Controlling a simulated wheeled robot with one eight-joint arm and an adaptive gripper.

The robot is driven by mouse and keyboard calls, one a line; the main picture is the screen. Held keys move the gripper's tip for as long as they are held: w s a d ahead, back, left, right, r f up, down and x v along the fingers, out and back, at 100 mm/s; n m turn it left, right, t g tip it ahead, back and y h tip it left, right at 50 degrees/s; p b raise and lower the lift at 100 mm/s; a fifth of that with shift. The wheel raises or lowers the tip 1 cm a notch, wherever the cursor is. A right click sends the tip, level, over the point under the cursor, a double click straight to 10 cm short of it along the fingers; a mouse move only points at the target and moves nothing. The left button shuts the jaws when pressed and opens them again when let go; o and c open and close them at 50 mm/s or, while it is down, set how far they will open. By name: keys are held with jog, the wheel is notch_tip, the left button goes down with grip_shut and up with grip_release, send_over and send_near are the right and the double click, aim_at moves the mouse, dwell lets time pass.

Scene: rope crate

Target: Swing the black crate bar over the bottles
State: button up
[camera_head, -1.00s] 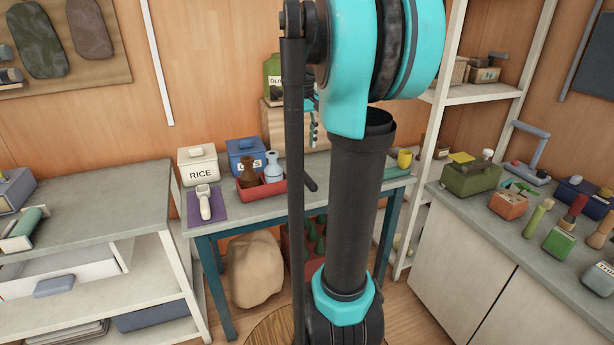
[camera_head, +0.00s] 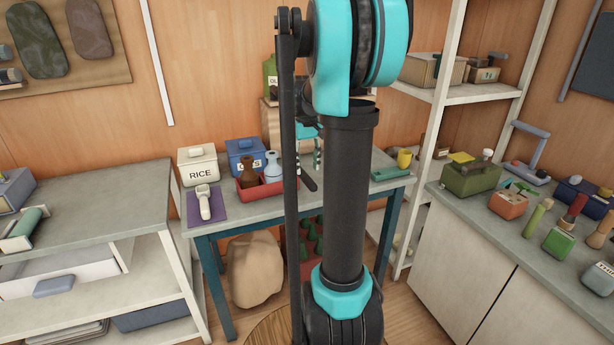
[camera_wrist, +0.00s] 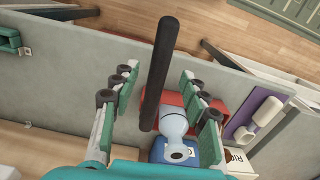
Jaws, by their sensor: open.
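The red crate (camera_head: 246,191) stands on the table and holds a brown bottle (camera_head: 249,174) and a pale blue bottle (camera_head: 273,169). Its black bar (camera_head: 308,182) sticks out at the crate's right, mostly hidden behind my arm. In the wrist view the bar (camera_wrist: 158,62) runs lengthwise between the fingers of my gripper (camera_wrist: 160,78), with a gap on each side. My gripper is open and holds nothing. The pale blue bottle (camera_wrist: 173,121) and part of the crate (camera_wrist: 174,99) show beyond it. I cannot make out the brown bottle there.
A white RICE box (camera_head: 199,165) and a blue box (camera_head: 244,154) stand behind the crate. A white scoop-like item (camera_head: 204,203) lies on a purple mat at left.

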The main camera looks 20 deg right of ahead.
aim_at(307, 177)
jog(key=shift+f, duration=2.2)
grip_shut()
